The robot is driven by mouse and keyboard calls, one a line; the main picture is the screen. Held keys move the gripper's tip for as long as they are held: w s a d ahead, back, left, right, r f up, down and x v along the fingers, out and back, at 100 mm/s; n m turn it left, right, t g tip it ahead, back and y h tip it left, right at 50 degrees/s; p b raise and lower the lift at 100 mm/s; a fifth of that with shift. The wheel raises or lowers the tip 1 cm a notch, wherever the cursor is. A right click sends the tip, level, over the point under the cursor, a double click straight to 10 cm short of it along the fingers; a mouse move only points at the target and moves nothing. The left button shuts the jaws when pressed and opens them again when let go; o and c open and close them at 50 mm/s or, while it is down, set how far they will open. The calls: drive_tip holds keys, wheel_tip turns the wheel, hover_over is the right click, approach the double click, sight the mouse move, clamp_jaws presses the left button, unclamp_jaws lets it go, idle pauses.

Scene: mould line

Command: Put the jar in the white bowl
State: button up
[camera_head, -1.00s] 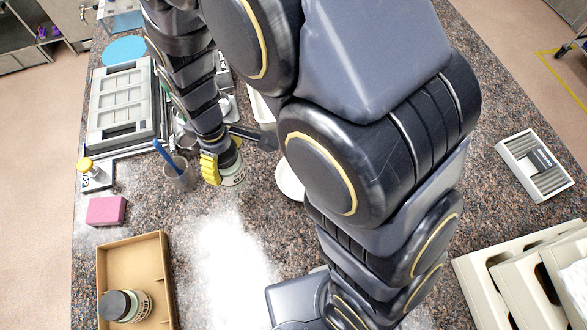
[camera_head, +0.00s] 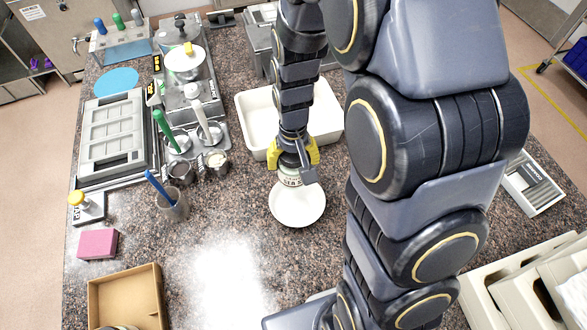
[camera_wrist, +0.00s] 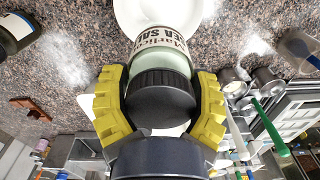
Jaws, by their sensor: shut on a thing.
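The jar (camera_wrist: 160,58) has a black lid, a pale green body and a cream label reading "SEA SA…". My gripper (camera_head: 292,152) is shut on it, with the yellow fingers on both sides of the lid in the wrist view (camera_wrist: 160,100). The bowl also shows past the jar's bottom in the wrist view (camera_wrist: 208,10). I cannot tell whether the jar touches the bowl.
A white tray (camera_head: 250,128) lies just behind the bowl. A cup with a blue tool (camera_head: 174,205), a pink block (camera_head: 97,244) and a cardboard box (camera_head: 125,290) are to the left. A second dark-lidded jar (camera_wrist: 18,30) shows at the wrist view's edge. Counter left of the bowl is clear.

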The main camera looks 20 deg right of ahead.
sight(293, 171)
drive_tip(key=shift+f, duration=1.5)
drive_tip(key=shift+f, duration=0.25)
drive_tip(key=shift+f, duration=0.35)
drive_tip(key=o, duration=1.1)
drive_tip(key=shift+r, duration=0.1)
